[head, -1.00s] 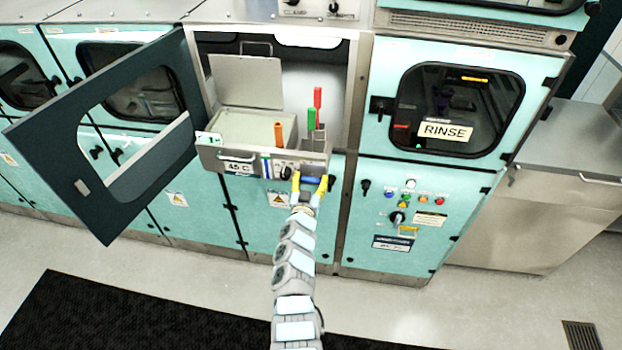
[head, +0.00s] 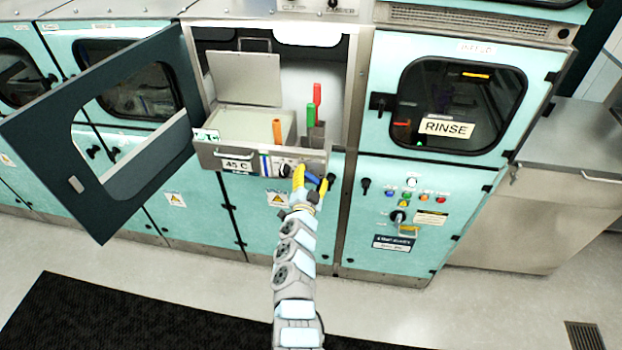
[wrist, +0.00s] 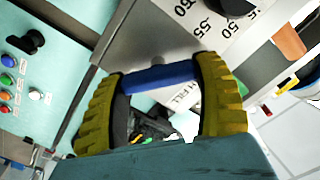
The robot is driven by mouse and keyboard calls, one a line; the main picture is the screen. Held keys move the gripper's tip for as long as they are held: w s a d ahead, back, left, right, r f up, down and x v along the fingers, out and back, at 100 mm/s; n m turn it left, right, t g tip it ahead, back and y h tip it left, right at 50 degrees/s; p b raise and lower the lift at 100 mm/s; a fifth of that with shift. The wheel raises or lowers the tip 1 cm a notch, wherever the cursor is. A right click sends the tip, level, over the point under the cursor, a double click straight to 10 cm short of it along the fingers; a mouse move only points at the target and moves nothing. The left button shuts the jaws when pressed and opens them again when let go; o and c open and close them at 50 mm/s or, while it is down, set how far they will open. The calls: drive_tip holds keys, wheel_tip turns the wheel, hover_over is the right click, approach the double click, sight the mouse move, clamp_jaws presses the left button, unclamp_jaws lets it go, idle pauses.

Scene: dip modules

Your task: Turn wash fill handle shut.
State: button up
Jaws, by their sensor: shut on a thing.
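The wash fill handle is a blue bar (head: 312,179) at the right end of the front panel of the pulled-out steel tank (head: 208,158). In the wrist view the blue bar (wrist: 160,78) spans between my two yellow fingers, with a partly hidden "FILL" label below it. My gripper (head: 311,181) is shut on the handle, one finger at each end. In the wrist view my gripper (wrist: 163,76) is tilted against the panel. In the head view the handle slants down to the right. Its mount is mostly hidden by my fingers.
A black temperature dial (wrist: 238,6) is close beside the handle. The open dark door (head: 60,170) stands out at the left. Orange (head: 277,131), green (head: 311,113) and red (head: 317,94) handles stand upright at the tank. The rinse cabinet (head: 465,180) with buttons is at the right.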

drive_tip(key=m+b, duration=0.1)
drive_tip(key=m, duration=0.2)
drive_tip(key=m+b, duration=0.1)
drive_tip(key=m, duration=0.1)
drive_tip(key=shift+d+f+m+b, duration=0.2)
drive_tip(key=shift+m+b, duration=0.15)
drive_tip(key=shift+m, duration=0.05)
drive_tip(key=m+b, duration=0.2)
drive_tip(key=m, duration=0.2)
drive_tip(key=shift+m, duration=0.3)
drive_tip(key=o, duration=0.9)
drive_tip(key=shift+a, duration=0.1)
drive_tip(key=shift+s+f, duration=0.1)
drive_tip(key=shift+s, duration=0.05)
